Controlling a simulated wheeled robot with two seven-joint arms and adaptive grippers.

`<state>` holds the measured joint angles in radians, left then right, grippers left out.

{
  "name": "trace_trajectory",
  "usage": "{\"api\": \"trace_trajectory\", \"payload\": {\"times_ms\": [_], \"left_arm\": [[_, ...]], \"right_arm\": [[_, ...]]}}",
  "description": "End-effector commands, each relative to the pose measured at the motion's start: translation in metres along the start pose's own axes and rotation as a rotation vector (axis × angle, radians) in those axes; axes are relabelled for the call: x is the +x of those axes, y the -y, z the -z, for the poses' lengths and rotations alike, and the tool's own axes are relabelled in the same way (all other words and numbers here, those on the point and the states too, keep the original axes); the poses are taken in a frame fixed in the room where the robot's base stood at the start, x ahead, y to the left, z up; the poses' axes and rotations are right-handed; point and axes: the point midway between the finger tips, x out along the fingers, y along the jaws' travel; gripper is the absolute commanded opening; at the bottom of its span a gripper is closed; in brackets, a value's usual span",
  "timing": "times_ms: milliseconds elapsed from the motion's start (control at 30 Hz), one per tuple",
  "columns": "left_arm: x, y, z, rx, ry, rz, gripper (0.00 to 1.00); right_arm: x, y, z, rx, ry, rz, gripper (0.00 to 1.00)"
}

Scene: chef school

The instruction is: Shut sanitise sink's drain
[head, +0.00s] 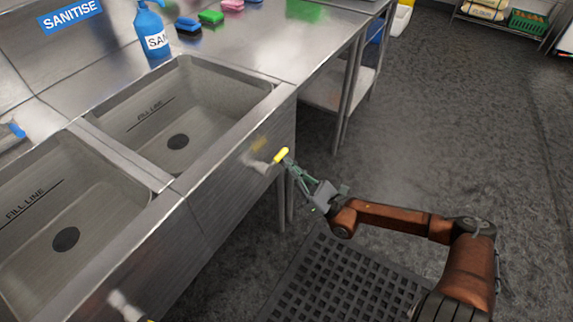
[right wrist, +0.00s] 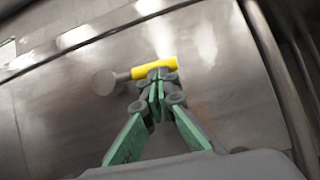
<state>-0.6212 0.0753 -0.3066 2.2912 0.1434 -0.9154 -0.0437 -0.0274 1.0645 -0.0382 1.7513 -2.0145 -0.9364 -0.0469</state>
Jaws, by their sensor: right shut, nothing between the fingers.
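The sanitise sink (head: 200,98) is the steel basin below the blue SANITISE sign (head: 70,14), with a dark round drain (head: 178,141) in its floor. A yellow drain handle (head: 281,156) sticks out from the sink's front panel. In the right wrist view the yellow handle (right wrist: 154,68) lies across the fingertips, on a grey stem from the panel. My right gripper (head: 288,163) is shut with nothing between its fingers. Its tips (right wrist: 157,82) are at the handle, touching or very close. My left gripper is not in view.
A second sink with its own drain (head: 66,238) is at left, with another handle partly visible at the bottom edge. A blue bottle (head: 151,30) and coloured sponges (head: 211,17) stand on the counter. A black grid mat (head: 335,285) lies on the floor below my right arm.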

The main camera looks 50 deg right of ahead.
Motion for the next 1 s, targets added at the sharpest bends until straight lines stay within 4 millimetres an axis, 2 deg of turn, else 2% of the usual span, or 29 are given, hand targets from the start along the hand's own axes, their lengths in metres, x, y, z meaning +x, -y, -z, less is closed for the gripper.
{"api": "trace_trajectory", "payload": {"times_ms": [367, 567, 767, 1000], "left_arm": [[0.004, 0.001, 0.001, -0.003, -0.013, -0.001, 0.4], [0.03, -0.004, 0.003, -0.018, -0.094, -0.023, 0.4], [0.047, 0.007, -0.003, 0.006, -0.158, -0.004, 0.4], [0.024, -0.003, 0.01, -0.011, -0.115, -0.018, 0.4]], "right_arm": [[-0.002, 0.0, 0.005, 0.001, -0.002, 0.0, 0.0], [-0.013, -0.003, 0.024, 0.006, -0.007, -0.005, 0.0], [-0.022, -0.006, 0.039, 0.009, -0.007, -0.011, 0.0], [-0.058, -0.006, 0.032, 0.008, 0.0, -0.01, 0.0]]}}
